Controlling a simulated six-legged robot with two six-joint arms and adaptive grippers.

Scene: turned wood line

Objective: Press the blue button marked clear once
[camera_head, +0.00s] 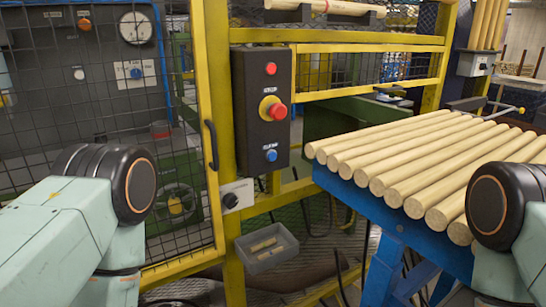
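A black control box (251,120) is fixed to a yellow post at the centre. A blue button (271,156) sits low on its face, with a small label above it that is too small to read surely. Above it are a red mushroom button (277,111) on a yellow collar and a smaller red button (270,69) near the top. Nothing covers the blue button. Parts of my two arms show at the lower left and lower right, well apart from the box. Neither gripper is in view.
A blue table (349,194) with several wooden rods (395,160) stands right of the box. A yellow mesh door (207,128) with a black handle (211,145) is at its left. A grey bin (268,263) sits below. Another blue knob (136,73) lies behind the mesh.

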